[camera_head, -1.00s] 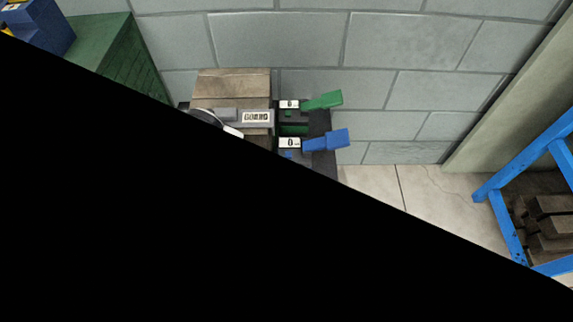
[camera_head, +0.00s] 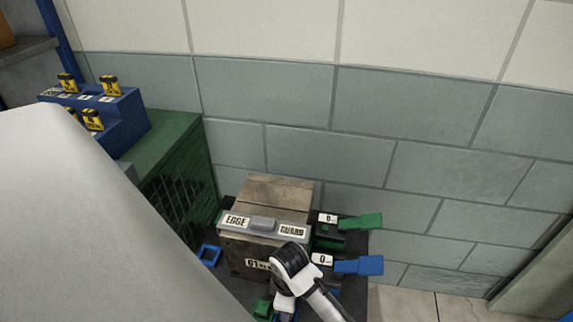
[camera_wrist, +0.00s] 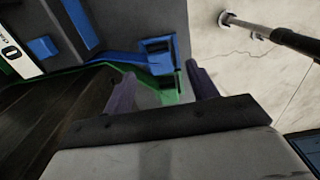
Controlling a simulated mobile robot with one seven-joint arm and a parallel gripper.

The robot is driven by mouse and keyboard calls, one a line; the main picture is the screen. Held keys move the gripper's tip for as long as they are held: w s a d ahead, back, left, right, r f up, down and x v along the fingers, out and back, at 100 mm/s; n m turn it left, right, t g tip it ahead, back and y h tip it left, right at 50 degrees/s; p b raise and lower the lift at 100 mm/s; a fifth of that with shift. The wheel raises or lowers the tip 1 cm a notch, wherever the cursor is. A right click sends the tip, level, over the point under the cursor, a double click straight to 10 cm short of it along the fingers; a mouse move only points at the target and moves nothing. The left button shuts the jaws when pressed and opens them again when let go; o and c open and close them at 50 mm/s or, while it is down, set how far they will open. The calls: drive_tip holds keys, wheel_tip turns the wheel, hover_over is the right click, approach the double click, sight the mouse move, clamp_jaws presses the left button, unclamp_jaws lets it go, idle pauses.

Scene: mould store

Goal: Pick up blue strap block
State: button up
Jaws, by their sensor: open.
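In the wrist view a small blue block (camera_wrist: 157,48) with a dark slot sits at the end of a blue strap, beyond the fingertips and slightly left of the gap's middle. I take it for the blue strap block. A green piece (camera_wrist: 170,92) lies close below it, between the fingers. My gripper (camera_wrist: 162,82) is open, one finger on each side of the green piece, with nothing clearly held. In the head view my white and black wrist (camera_head: 290,268) is in front of the wooden crate (camera_head: 275,192) and hides part of that area.
The crate bears a grey edge guard (camera_head: 263,224). Beside it are a green lever (camera_head: 360,221) and a blue lever (camera_head: 358,265). A blue square frame (camera_head: 209,255) is left of the crate. A green cabinet (camera_head: 170,150) stands left; a block wall (camera_head: 400,110) is behind.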

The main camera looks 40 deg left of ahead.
drive_tip(key=shift+s+a+f+p, duration=0.15)
drive_tip(key=shift+f+p, duration=0.2)
drive_tip(key=shift+f, duration=1)
drive_tip(key=shift+a+f+p, duration=0.1)
drive_tip(key=shift+f+p, duration=0.25)
drive_tip(key=shift+f, duration=0.95)
drive_tip(key=c, duration=1)
drive_tip(key=shift+r, duration=0.15)
